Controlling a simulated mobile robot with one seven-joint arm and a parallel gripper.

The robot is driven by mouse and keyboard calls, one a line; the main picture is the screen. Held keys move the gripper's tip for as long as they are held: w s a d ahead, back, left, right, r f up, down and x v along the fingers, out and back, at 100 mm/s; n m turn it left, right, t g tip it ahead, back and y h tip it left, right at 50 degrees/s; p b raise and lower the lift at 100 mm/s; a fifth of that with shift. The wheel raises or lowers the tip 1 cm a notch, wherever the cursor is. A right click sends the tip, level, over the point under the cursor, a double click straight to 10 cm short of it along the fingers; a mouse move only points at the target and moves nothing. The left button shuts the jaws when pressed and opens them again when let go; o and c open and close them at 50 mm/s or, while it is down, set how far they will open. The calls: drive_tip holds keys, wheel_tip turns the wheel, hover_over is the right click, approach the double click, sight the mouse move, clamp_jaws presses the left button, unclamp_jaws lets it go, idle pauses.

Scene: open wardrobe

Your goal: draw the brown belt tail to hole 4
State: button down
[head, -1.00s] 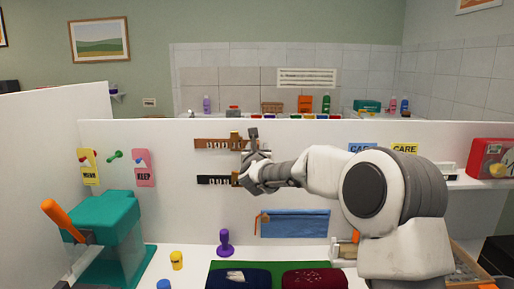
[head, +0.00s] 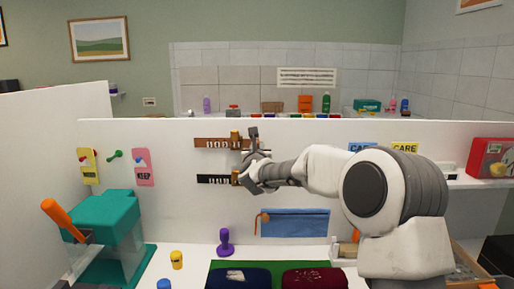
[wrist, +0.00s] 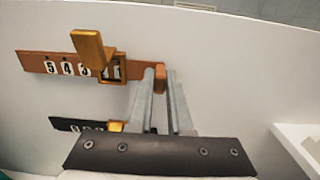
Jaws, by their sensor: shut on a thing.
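The brown belt (head: 205,143) lies across the upright white panel. It also shows in the wrist view (wrist: 35,62), with white number plates 5, 4 and 3 left of its gold buckle (wrist: 113,66). Another plate is partly hidden at the buckle. A gold lever (wrist: 91,50) stands out from the buckle. My gripper (wrist: 160,75) is right of the buckle, shut on the brown belt tail (wrist: 160,82), whose orange-brown end shows between the fingers. In the head view my gripper (head: 255,143) covers the belt's right end.
A black belt (head: 212,180) with its own gold buckle (wrist: 116,126) hangs just below. A blue pouch (head: 295,223) is lower on the panel. A purple stamp (head: 224,241) and two dark cushions (head: 238,276) stand on the counter below.

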drive_tip(key=shift+d, duration=0.1)
idle(0.7)
drive_tip(key=d+b, duration=0.1)
drive_tip(key=b, duration=0.1)
drive_tip(key=d+b, duration=0.4)
drive_tip(key=shift+f, duration=0.25)
drive_tip(key=shift+d+r+b, duration=0.2)
drive_tip(key=shift+d+b, duration=0.4)
drive_tip(key=c, duration=0.8)
unclamp_jaws()
drive_tip(key=shift+c, duration=0.2)
drive_tip(key=shift+s, duration=0.1)
